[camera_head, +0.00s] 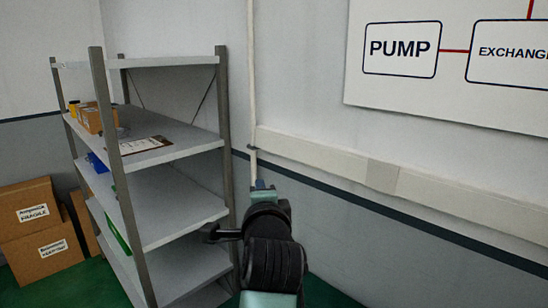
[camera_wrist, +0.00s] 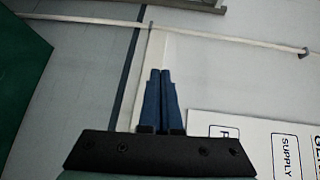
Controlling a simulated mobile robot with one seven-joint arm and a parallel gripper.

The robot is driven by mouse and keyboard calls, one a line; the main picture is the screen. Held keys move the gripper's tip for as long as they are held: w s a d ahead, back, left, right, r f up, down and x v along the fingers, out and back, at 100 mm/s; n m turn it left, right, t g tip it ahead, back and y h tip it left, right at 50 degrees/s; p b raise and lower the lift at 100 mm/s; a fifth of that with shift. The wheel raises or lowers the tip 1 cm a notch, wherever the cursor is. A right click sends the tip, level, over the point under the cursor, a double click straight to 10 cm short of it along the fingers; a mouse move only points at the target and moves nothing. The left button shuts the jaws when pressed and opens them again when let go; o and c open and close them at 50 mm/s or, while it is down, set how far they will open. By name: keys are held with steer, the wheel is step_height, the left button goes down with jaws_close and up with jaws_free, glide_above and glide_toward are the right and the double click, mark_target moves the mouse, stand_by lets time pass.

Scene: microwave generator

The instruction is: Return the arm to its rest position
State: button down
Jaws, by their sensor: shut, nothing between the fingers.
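My gripper (camera_wrist: 161,73) shows in the wrist view with its two blue fingers side by side, shut and empty. In the head view my gripper (camera_head: 260,184) is at the end of my dark and teal arm, low in the middle of the picture. It points away from me toward the wall, and the shelf rack stands to its left. The fingers look small there. I see no object held and no contact with the wall or rack.
A grey metal shelf rack (camera_head: 180,203) stands close on the left, with a small cardboard box (camera_head: 92,118) and a clipboard (camera_head: 146,145) on it. Cardboard boxes (camera_head: 38,228) stack at far left. A wall trunking (camera_head: 330,163), a vertical pipe (camera_head: 252,90) and a sign board (camera_head: 450,75) line the wall.

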steer(key=s+d+r+n+t+h+b, duration=0.1)
steer(key=s+d+r+n+t+b, duration=0.1)
steer(key=s+r+n+t, duration=0.8)
steer(key=s+r+n, duration=0.6)
steer(key=s+r, duration=0.8)
steer(key=s, duration=0.4)
steer(key=shift+d+r+n+t+h, duration=0.15)
steer(key=shift+d+n+t+h, duration=0.15)
steer(key=shift+d+h, duration=0.1)
